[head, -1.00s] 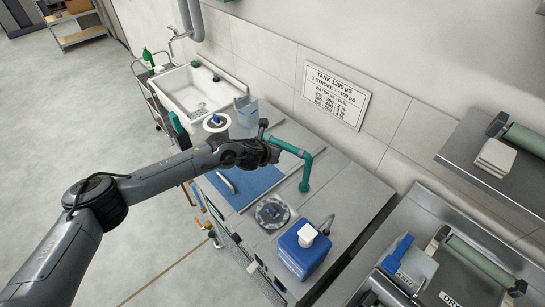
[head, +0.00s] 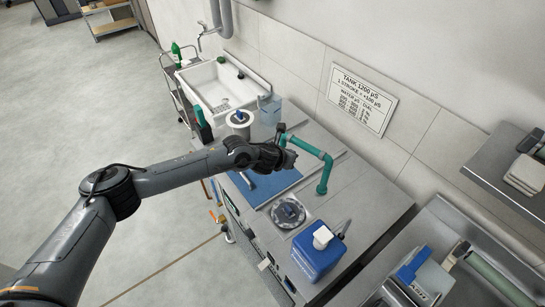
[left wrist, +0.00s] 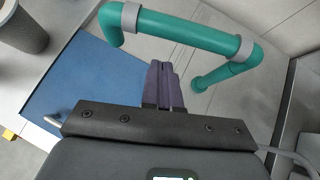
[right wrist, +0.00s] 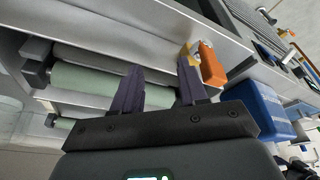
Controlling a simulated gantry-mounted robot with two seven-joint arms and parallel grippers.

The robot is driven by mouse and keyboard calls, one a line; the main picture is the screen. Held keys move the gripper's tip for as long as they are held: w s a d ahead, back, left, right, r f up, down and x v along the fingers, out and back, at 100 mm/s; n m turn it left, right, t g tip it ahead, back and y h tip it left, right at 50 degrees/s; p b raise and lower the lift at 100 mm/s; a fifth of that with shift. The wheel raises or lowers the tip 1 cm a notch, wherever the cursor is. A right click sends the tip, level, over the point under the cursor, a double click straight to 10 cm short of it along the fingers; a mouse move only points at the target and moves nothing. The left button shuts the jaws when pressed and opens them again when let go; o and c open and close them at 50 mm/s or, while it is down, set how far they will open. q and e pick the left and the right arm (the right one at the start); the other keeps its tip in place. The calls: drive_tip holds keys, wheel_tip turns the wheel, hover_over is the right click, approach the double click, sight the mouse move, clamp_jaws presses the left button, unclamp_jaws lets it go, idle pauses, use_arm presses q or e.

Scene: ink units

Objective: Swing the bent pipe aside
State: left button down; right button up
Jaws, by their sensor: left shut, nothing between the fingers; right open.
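The bent pipe (head: 308,150) is teal with grey collars. In the head view its level arm reaches left over the grey worktop, and its upright stands at the right. In the left wrist view the pipe (left wrist: 180,27) crosses the top, with a short downturned end at the left. My left gripper (head: 293,161) is shut and empty, just on the near side of the level arm. Its fingertips (left wrist: 162,65) show below the pipe in the left wrist view; whether they touch it I cannot tell. My right gripper (right wrist: 160,75) is open and empty, outside the head view.
A blue panel (head: 262,188) lies under the left forearm. A round dial (head: 288,212) and a blue canister (head: 318,254) stand nearer on the worktop (head: 365,195). A white sink (head: 222,85) is beyond. Green rollers (right wrist: 90,80) and an orange part (right wrist: 211,65) are near my right gripper.

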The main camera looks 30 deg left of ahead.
use_arm(q)
drive_tip(key=v, duration=1.1)
drive_tip(key=shift+s+a+f, duration=0.3)
drive_tip(key=shift+a+f, duration=0.1)
use_arm(e)
drive_tip(key=shift+s+a+r, duration=0.15)
drive_tip(key=shift+s+a, duration=0.1)
drive_tip(key=shift+s, duration=0.05)
